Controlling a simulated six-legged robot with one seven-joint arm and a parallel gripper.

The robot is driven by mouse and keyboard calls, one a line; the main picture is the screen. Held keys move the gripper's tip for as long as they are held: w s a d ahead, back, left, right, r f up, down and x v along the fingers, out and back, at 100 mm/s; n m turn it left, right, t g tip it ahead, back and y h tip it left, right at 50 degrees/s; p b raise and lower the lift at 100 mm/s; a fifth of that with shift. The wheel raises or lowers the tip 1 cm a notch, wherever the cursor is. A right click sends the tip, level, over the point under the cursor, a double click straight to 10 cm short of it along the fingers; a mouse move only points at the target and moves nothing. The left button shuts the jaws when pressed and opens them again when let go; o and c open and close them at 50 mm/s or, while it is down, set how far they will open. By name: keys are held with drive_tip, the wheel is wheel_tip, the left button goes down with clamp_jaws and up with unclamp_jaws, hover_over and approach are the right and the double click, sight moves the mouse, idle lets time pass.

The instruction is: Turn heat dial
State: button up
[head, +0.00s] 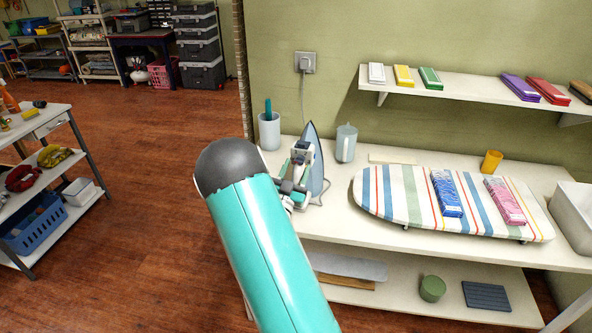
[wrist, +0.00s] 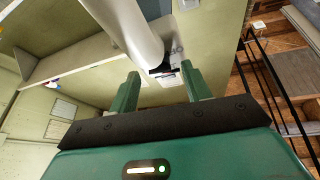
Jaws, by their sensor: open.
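A clothes iron (head: 316,160) with a grey-blue soleplate stands upright on the left part of the white table. My gripper (wrist: 163,82) shows in the wrist view with its two green fingers apart. In the head view it is close to the iron's near left side, partly covered by my arm. In the wrist view, a pale rounded body (wrist: 133,28) with a dark and white end lies just beyond the fingertips; I cannot tell which part of the iron it is, if any. I cannot make out the heat dial, nor whether a finger touches the iron.
A white cup (head: 269,132) stands left of the iron and a grey-white jug (head: 346,145) behind its right side. A striped ironing board (head: 397,198) with two packets lies to the right. A wall shelf (head: 458,84) hangs above. A cord runs to the wall socket (head: 305,63).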

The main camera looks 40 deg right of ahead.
drive_tip(key=v, duration=1.3)
drive_tip(key=shift+s+a, duration=0.15)
drive_tip(key=shift+a, duration=0.1)
